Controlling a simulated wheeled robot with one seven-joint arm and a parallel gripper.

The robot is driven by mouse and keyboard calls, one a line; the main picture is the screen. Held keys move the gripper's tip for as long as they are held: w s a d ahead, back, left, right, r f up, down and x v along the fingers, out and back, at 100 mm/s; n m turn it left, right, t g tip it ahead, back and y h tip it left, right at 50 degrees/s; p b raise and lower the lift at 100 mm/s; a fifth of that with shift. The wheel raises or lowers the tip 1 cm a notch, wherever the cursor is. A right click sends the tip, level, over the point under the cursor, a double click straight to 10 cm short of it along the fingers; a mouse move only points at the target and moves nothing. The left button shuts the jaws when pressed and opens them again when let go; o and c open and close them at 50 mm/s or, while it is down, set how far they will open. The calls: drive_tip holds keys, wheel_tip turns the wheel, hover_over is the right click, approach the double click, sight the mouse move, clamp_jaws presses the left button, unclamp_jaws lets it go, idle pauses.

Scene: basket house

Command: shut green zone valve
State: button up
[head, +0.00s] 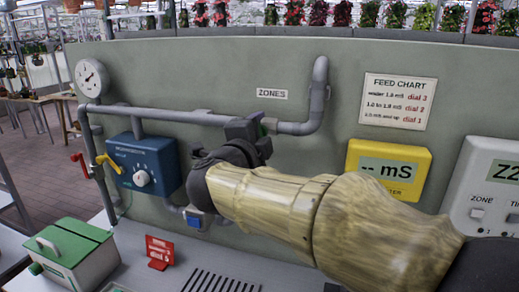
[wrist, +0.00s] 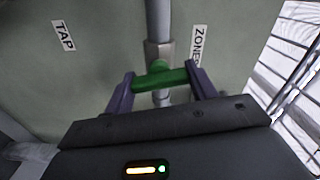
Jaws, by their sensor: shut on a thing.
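The green zone valve (wrist: 160,78) is in the middle of the wrist view, on a grey pipe below the ZONES label. Its green handle lies crosswise to the pipe in that view. My gripper (wrist: 160,82) is shut on the handle, with one finger at each end of it. In the head view my gripper (head: 250,130) is at the pipe, and my arm comes in from the right.
A blue dosing box (head: 145,165) with a dial, red (head: 78,162) and yellow (head: 108,160) levers and a gauge (head: 91,77) are at left. A yellow meter (head: 412,152) and a white controller (head: 485,185) are at right. A green-lidded box (head: 75,250) and red sign (head: 160,250) stand on the bench.

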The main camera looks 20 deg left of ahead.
drive_tip(key=shift+f+m+b, duration=0.15)
drive_tip(key=shift+m+b, duration=0.8)
drive_tip(key=shift+m, duration=0.25)
drive_tip(key=o, duration=1)
drive_tip(key=shift+s, duration=0.1)
drive_tip(key=s, duration=0.5)
drive_tip(key=s+d+b, duration=0.1)
drive_tip(key=s, duration=0.5)
drive_tip(key=s+d+b, duration=0.1)
drive_tip(key=s, duration=0.5)
